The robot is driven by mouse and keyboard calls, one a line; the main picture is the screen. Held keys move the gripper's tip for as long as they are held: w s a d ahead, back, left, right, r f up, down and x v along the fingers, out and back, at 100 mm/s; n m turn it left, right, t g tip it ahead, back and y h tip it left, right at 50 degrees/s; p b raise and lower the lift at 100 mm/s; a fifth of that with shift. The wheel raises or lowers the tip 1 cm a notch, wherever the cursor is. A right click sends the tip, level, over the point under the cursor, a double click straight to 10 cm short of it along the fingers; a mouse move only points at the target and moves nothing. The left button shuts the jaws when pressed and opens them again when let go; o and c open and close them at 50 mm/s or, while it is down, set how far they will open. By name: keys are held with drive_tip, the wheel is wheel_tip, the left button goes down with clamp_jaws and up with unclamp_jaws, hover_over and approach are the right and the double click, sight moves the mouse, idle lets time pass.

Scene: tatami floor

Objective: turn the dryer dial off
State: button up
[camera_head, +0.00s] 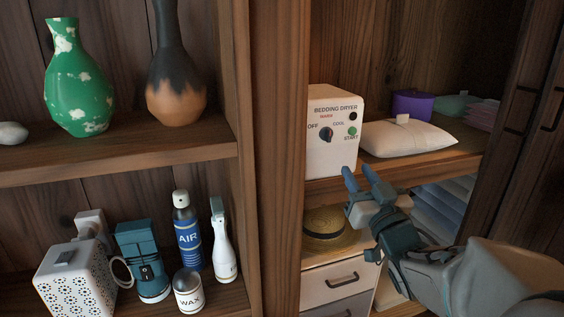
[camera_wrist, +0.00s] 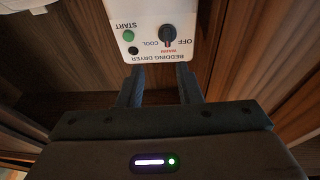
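The white bedding dryer (camera_head: 345,158) stands on the right-hand shelf, its front panel facing out. Its dark dial (camera_head: 326,134) sits among the labels OFF, WARM and COOL. A green START button (camera_head: 352,131) is on the panel's right. My gripper (camera_head: 359,171) is open and empty, below and in front of the dryer. In the wrist view its two fingers (camera_wrist: 161,78) point toward the panel, apart from the dial.
A cream pillow (camera_head: 405,137) and a purple roll (camera_head: 412,104) lie right of the dryer. A straw hat (camera_head: 325,222) sits below the shelf. A wooden upright (camera_head: 277,150) separates the left shelves, which hold a green vase (camera_head: 78,90) and several bottles.

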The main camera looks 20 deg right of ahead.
sight(330, 132)
drive_tip(key=shift+n+t+y, duration=0.5)
drive_tip(key=shift+t+y, duration=0.1)
drive_tip(key=shift+y, duration=0.2)
drive_tip(key=p+x, duration=0.6)
drive_tip(key=x, duration=0.6)
drive_tip(key=shift+w+a, duration=0.15)
drive_tip(key=c, duration=0.6)
